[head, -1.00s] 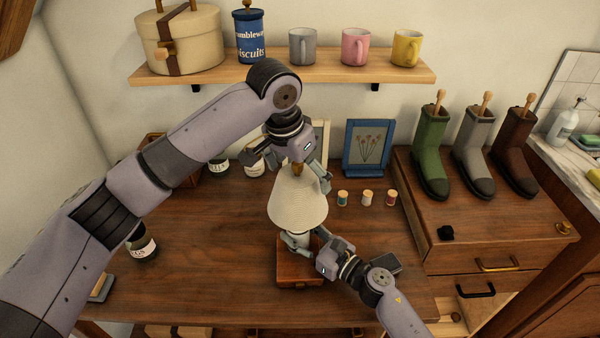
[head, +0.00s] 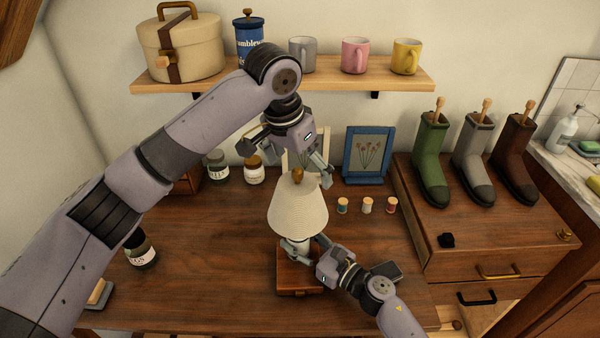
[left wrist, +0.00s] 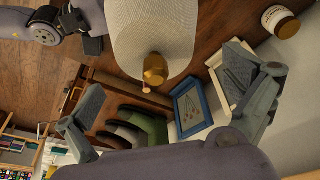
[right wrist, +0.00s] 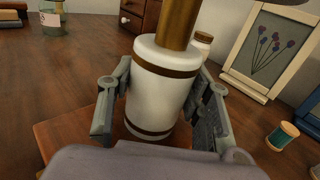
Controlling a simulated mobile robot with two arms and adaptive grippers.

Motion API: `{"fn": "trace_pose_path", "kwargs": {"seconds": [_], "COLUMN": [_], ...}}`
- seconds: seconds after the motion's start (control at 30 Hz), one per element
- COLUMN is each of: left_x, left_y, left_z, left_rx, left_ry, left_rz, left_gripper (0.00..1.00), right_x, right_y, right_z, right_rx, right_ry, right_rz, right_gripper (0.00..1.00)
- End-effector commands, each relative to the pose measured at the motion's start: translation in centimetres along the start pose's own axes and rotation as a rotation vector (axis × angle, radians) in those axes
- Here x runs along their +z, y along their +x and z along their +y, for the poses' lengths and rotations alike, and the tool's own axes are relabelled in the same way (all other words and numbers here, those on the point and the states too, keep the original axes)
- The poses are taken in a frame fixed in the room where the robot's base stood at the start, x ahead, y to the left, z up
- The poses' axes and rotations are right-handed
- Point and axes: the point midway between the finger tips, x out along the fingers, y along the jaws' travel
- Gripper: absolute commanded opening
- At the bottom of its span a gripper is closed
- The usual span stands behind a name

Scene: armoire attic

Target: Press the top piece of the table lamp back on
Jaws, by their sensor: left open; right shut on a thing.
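The table lamp has a cream ribbed shade (head: 297,208) with a brown-gold knob (head: 297,175) at its top. The knob also shows against the shade in the left wrist view (left wrist: 155,68). My left gripper (head: 287,160) is open and empty just above the knob, its fingers spread wide and apart from it. My right gripper (right wrist: 160,108) is shut on the lamp's white cylindrical body (right wrist: 160,88), which has gold bands and a gold stem (right wrist: 178,22). The body stands upright on a small wooden box (head: 298,282). The shade hides the stem's upper end in the head view.
Behind the lamp stand a blue picture frame (head: 367,155), jars (head: 254,171) and several thread spools (head: 367,205). A wall shelf (head: 285,76) with mugs is above my left gripper. Boots (head: 433,160) stand on the right cabinet. The table (head: 200,270) left of the lamp is mostly clear.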

Motion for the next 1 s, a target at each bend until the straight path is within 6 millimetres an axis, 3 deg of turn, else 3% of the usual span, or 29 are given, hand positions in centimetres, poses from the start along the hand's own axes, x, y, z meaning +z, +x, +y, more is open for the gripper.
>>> {"fn": "trace_pose_path", "kwargs": {"seconds": [0.4,0.77,0.8,1.0], "left_x": [-0.6,-0.7,-0.7,-0.7], "left_y": [-2.0,-2.4,-2.4,-2.4], "left_z": [0.0,0.0,0.0,0.0], "left_rx": [0.000,0.000,0.000,0.000], "left_ry": [0.000,0.000,0.000,0.000], "left_rz": [0.000,-0.001,-0.001,0.000], "left_gripper": [1.00,1.00,1.00,1.00], "right_x": [0.0,0.0,0.0,0.0], "right_y": [0.0,0.0,0.0,0.0], "right_z": [0.0,0.0,0.0,0.0], "right_rx": [-0.001,-0.001,-0.001,0.000], "right_ry": [0.000,0.000,0.000,0.000], "right_rz": [0.000,0.000,0.000,0.000], "right_gripper": [0.23,0.23,0.46,0.60]}}
